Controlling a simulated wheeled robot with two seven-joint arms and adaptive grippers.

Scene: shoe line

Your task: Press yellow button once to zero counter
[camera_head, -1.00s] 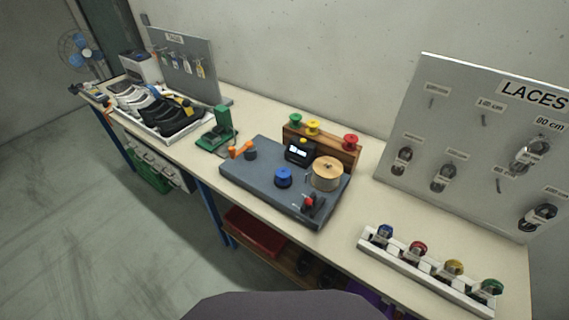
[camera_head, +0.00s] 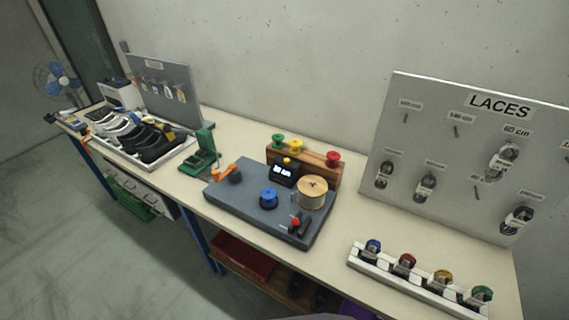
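The counter (camera_head: 283,174) is a small black box with a lit display, standing on the dark grey machine base (camera_head: 232,203) in the middle of the bench. Its digits are too small to read surely. A small yellow button (camera_head: 287,160) shows on top of the counter. Neither of my grippers is in view, and nothing touches the button.
A wooden rack with green, yellow (camera_head: 295,146) and red spools stands just behind the counter. A wooden reel (camera_head: 312,191), blue knob (camera_head: 269,197) and red-handled lever (camera_head: 294,223) surround it. A LACES board (camera_head: 465,150) and lace tray (camera_head: 420,283) are at right.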

